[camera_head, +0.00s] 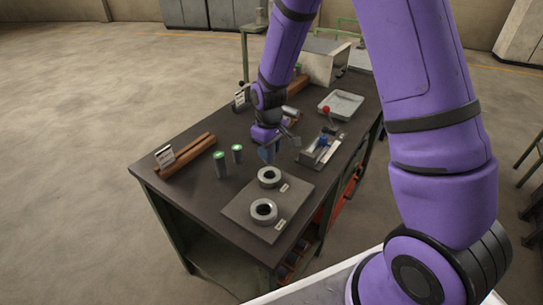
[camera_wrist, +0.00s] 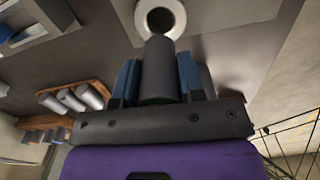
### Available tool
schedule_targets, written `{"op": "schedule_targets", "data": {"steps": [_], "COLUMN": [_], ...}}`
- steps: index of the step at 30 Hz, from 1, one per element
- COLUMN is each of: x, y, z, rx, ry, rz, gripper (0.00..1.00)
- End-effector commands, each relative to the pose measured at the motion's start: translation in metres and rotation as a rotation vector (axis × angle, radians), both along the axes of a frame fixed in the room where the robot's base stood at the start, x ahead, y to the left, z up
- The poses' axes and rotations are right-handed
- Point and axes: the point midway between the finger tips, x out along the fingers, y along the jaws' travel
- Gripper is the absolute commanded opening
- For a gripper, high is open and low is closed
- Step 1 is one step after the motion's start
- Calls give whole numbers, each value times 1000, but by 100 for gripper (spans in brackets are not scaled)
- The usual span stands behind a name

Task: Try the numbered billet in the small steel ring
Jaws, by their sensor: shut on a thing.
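My gripper (camera_head: 267,156) is above the table, just behind the farther of two grey steel rings. In the wrist view its blue fingers are shut on a dark grey cylindrical billet (camera_wrist: 158,72); no number is readable on it. The billet's far end overlaps the near edge of a ring (camera_wrist: 142,14) in that view; I cannot tell whether they touch. In the head view the farther ring (camera_head: 260,178) and the nearer ring (camera_head: 255,213) lie on a flat plate (camera_head: 240,209), each beside a small label. I cannot read which is the small one.
Two green-topped billets (camera_head: 221,166) stand left of the plate. A wooden rack (camera_head: 192,158) with a card lies at the left edge. A fixture with blue parts (camera_head: 322,149) and a pale tray (camera_head: 341,104) are to the right. Several grey cylinders (camera_wrist: 70,98) lie on wood in the wrist view.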

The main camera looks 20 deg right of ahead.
Motion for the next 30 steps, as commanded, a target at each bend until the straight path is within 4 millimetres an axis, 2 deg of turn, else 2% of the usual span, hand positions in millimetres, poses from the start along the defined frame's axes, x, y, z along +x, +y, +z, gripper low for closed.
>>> {"op": "schedule_targets", "data": {"steps": [18, 30], "x": [0, 0], "y": [0, 0], "z": [-42, -50], "rx": [0, 0], "ry": [0, -1], "rz": [0, 0], "gripper": [0, 0]}}
